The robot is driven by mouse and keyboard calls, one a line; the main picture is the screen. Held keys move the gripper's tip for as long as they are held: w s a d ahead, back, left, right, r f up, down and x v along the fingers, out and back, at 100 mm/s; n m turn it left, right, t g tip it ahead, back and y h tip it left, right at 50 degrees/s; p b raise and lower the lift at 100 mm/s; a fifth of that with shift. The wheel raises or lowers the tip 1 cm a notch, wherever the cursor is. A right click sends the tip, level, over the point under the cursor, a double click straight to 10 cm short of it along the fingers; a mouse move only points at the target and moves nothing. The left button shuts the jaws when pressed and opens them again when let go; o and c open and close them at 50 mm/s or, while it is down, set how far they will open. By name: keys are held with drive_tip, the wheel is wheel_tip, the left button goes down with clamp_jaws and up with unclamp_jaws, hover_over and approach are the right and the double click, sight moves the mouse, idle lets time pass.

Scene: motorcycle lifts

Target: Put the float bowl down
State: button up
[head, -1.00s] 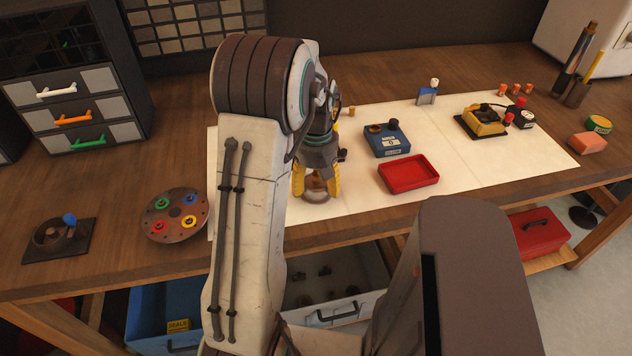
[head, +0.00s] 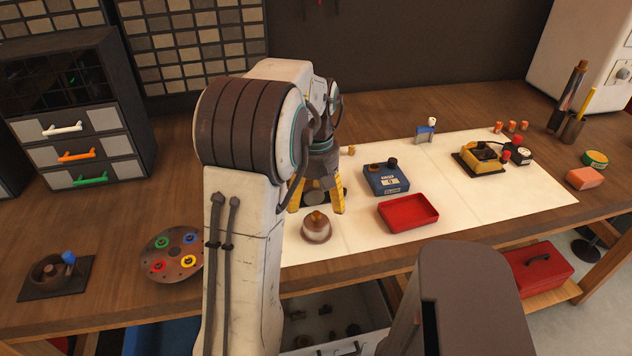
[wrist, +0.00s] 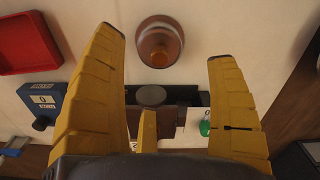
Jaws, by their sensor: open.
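The float bowl (head: 317,227) is a small round metal and reddish-brown piece. It sits on the pale mat (head: 360,231) near the bench's front edge, left of the red tray. My gripper (head: 317,210) is above and behind it, with its yellow fingers apart and nothing between them. In the wrist view the float bowl (wrist: 160,42) lies beyond the open fingertips (wrist: 166,42), clear of both. A dark object with a round grey top (wrist: 151,96) shows between the fingers, below them; the arm partly hides it in the head view.
A red tray (head: 408,213) and a blue box (head: 386,178) with a display stand to the right on the mat. A round plate with coloured rings (head: 172,254) is at the left. Further right is a yellow device (head: 482,160). Bare mat lies in front of the red tray.

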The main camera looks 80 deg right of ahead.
sight(316, 213)
drive_tip(key=shift+r, duration=2.25)
drive_tip(key=w+a+r+n+t+h, duration=0.1)
drive_tip(key=w+a+r+n, duration=0.15)
drive_tip(key=w+a, duration=0.75)
drive_tip(key=w+a+r+n, duration=0.1)
drive_tip(key=w+a+n, duration=0.2)
drive_tip(key=w+a, duration=0.7)
drive_tip(key=a+f+n+t, duration=0.1)
drive_tip(key=a+n, duration=0.1)
drive_tip(key=a, duration=0.8)
drive_tip(key=a+f+n+t+y, duration=0.1)
drive_tip(key=a+f+n+t, duration=0.1)
drive_tip(key=a, duration=0.8)
drive_tip(key=shift+w+f+n, duration=0.15)
drive_tip(key=shift+w+n, duration=0.25)
drive_tip(key=shift+n, duration=0.15)
drive_tip(key=shift+d, duration=0.1)
